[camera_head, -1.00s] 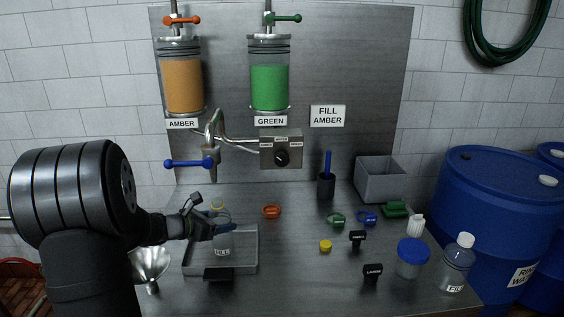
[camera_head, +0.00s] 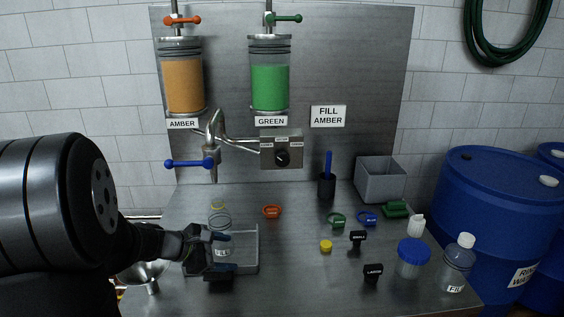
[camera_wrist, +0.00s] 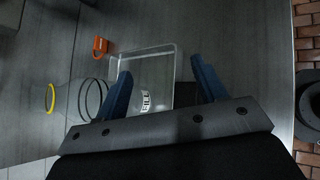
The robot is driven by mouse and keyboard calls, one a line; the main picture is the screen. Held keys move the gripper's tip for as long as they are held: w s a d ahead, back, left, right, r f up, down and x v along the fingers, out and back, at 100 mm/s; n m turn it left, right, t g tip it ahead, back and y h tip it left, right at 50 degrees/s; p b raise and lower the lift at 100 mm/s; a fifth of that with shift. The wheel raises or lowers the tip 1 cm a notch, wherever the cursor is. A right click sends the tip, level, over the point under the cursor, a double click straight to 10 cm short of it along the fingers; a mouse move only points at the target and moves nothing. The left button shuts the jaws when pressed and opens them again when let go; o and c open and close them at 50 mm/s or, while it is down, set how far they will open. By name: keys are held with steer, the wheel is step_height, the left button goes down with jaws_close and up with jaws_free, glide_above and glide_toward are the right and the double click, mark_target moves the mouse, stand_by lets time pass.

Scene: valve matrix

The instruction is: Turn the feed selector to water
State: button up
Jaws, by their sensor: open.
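The feed selector (camera_head: 282,157) is a round black knob on a steel box on the back panel, with small labels around it. I cannot tell which label it points to. The selector is not in the wrist view.
A blue-handled spout (camera_head: 190,163) hangs left of the selector. Amber (camera_head: 183,85) and green (camera_head: 269,85) cylinders are above. The bench below the selector is mostly clear.

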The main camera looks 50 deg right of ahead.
steer(key=s+d+f+m+y, duration=0.1)
steer(key=s+d+m, duration=0.35)
steer(key=s, duration=0.35)
steer(key=w+d+m+t, duration=0.1)
steer(key=d, duration=0.1)
steer(key=w+d+m+t+y, duration=0.1)
steer(key=d, duration=0.2)
steer(key=w+d+f+m+t, duration=0.1)
steer(key=d, duration=0.1)
steer(key=shift+w+d+f+y, duration=0.1)
steer(key=shift+w+d+y, duration=0.1)
steer(key=shift+w+y, duration=0.1)
steer(key=w+d+r+m+t, duration=0.2)
steer(key=d+m, duration=0.1)
steer(key=d, duration=0.3)
steer(key=m+t+h, duration=0.1)
steer(key=t+h, duration=0.4)
steer(key=t, duration=0.5)
glide_toward(282, 160)
steer(key=x, duration=0.9)
steer(key=shift+w+d, duration=0.2)
steer(key=c, duration=1)
